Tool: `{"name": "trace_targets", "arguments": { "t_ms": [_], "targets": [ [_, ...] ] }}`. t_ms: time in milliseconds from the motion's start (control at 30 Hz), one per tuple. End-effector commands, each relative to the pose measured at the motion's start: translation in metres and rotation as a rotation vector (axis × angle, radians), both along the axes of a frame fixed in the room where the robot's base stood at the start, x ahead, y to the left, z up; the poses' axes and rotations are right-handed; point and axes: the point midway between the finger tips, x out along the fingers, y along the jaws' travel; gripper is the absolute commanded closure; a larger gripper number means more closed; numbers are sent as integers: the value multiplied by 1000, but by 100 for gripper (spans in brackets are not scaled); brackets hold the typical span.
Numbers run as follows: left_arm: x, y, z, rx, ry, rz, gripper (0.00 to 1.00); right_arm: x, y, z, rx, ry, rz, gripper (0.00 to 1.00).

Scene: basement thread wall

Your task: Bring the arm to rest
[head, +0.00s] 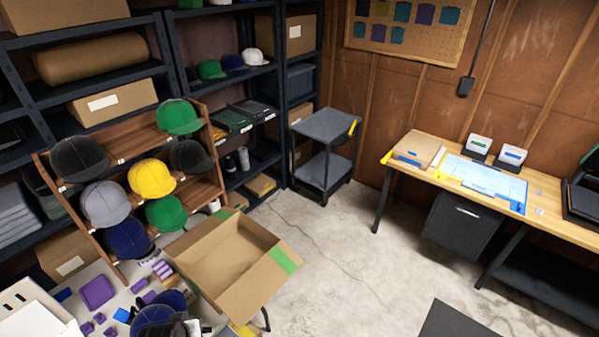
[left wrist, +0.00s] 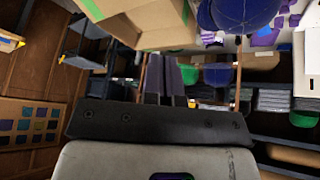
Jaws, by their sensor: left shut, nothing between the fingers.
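My left gripper (left wrist: 166,68) shows in the left wrist view. Its dark fingers are together in the middle of the picture, with nothing held between them. The wrist picture is upside down, with the open cardboard box (left wrist: 150,22) and navy caps (left wrist: 240,14) at its top edge, apart from the fingers. In the head view I cannot clearly make out the left gripper. My right gripper is in neither view.
A wooden cap rack (head: 215,160) holds several caps. A cart (head: 325,150) and workbench (head: 455,160) stand beyond clear concrete floor (head: 340,240).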

Motion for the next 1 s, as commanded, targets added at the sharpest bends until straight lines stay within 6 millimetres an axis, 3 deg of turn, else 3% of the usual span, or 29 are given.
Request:
{"name": "trace_targets", "arguments": {
  "t_ms": [33,100,200,300,400,500,700,833,1000],
  "targets": [
    [-17,-7,25,27,-17,-46,100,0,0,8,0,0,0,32],
    [-42,-21,51,53,-37,-107,100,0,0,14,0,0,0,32],
    [-83,-44,83,84,-73,-199,100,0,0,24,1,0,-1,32],
    [-127,-65,101,104,-86,-291,100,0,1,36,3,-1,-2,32],
    [-165,-78,100,109,-42,-356,100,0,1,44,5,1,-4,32],
    [-199,-84,83,104,47,-398,100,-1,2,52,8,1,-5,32],
    [-248,-80,64,99,173,-420,100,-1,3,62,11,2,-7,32],
    [-262,-80,59,92,208,-422,100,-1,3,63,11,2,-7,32],
    [-265,-80,57,90,217,-421,100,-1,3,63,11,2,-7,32]
  ]
}}
